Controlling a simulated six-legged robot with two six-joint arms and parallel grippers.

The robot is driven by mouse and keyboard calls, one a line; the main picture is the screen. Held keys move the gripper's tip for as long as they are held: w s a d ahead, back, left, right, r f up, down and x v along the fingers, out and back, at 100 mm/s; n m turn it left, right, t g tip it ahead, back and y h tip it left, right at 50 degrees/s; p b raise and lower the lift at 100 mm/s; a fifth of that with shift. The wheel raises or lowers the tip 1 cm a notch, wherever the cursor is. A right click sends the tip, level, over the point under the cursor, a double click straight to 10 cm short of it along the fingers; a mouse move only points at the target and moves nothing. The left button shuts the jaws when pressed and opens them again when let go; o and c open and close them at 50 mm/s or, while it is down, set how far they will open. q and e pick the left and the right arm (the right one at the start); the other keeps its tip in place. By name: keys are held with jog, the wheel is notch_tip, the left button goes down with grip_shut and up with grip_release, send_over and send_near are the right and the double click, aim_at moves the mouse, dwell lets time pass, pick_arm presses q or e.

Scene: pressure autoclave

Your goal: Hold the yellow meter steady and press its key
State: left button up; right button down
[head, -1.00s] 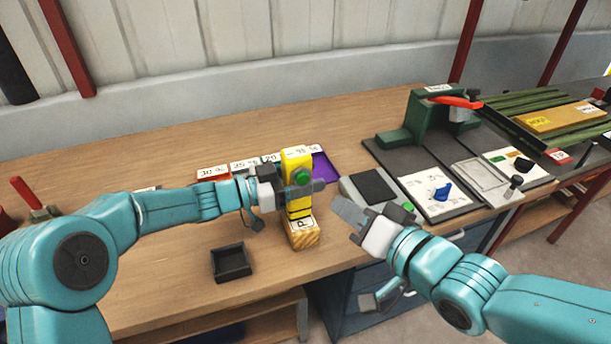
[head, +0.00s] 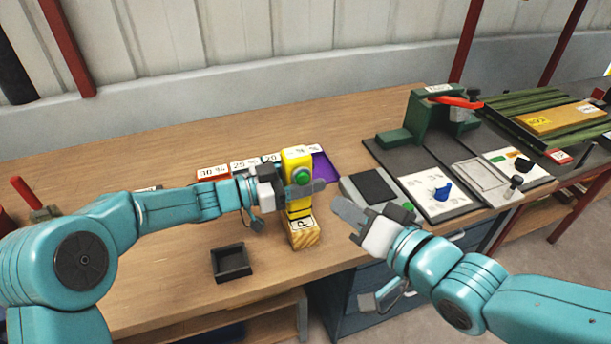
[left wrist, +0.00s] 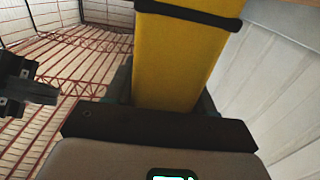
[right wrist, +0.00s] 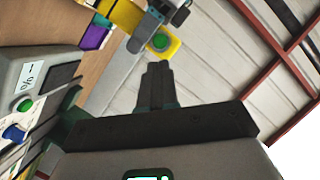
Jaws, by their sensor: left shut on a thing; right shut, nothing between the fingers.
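The yellow meter (head: 297,163) stands upright on a wooden block with a "P" label (head: 303,233) near the table's front edge. Its round green key (head: 301,176) faces the front. My left gripper (head: 303,190) is shut on the meter, with a finger across its front just below the key. The left wrist view shows the yellow body (left wrist: 180,60) between the fingers. My right gripper (head: 350,212) is shut and empty, apart from the meter, to its right and lower. In the right wrist view the shut fingertips (right wrist: 157,70) point toward the green key (right wrist: 160,41), with a gap between.
A small dark tray (head: 231,262) lies on the table in front of the left arm. A grey scale-like device (head: 372,187) with a green button stands right of the meter. Labelled cards (head: 213,173) and a purple piece (head: 323,166) lie behind it.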

dwell(0.6)
jog(key=s+d+f+n+g+h, duration=0.4)
jog(key=d+f+n+g+h, duration=0.3)
jog(key=d+f+n+h, duration=0.55)
jog(key=w+a+r+n+t+h, duration=0.35)
jog(key=r+n+h, duration=0.2)
jog(key=r, duration=0.35)
jog(key=s+a+n+t+y, duration=0.1)
jog(key=a+t, duration=0.1)
jog(key=a, duration=0.4)
jog(key=s+a+r+n+t+y, duration=0.1)
jog(key=a+n+t, duration=0.1)
jog(key=a, duration=0.4)
jog(key=shift+s+a+r, duration=0.25)
jog(key=shift+s+r, duration=0.05)
jog(key=shift+s, duration=0.1)
